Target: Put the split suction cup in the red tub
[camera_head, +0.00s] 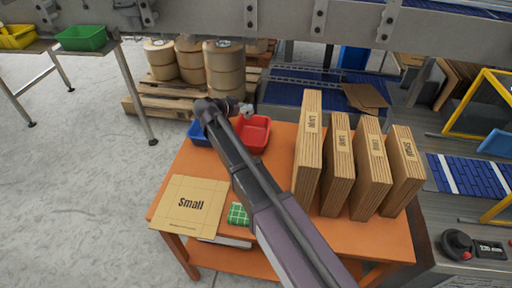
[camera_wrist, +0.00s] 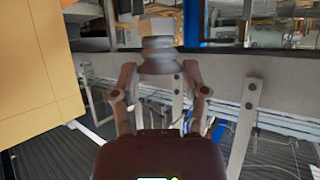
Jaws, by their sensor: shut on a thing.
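My gripper (camera_head: 240,106) is out past the far edge of the orange table, by the far side of the red tub (camera_head: 266,135). In the wrist view my gripper (camera_wrist: 160,74) is shut on a grey ringed suction cup (camera_wrist: 159,48) with a pale top. The cup also shows as a small grey piece at the fingertips in the head view (camera_head: 247,110). I cannot make out a split in it. The red tub stands at the back of the table and looks empty where it shows; my arm covers its left part.
A blue tub (camera_head: 198,134) stands left of the red one, partly behind my arm. Tall cardboard stacks (camera_head: 308,145) stand on the table's right. A flat "Small" carton (camera_head: 190,204) and a green grid-patterned item (camera_head: 238,214) lie in front. Brown rolls (camera_head: 225,70) stand on a pallet behind.

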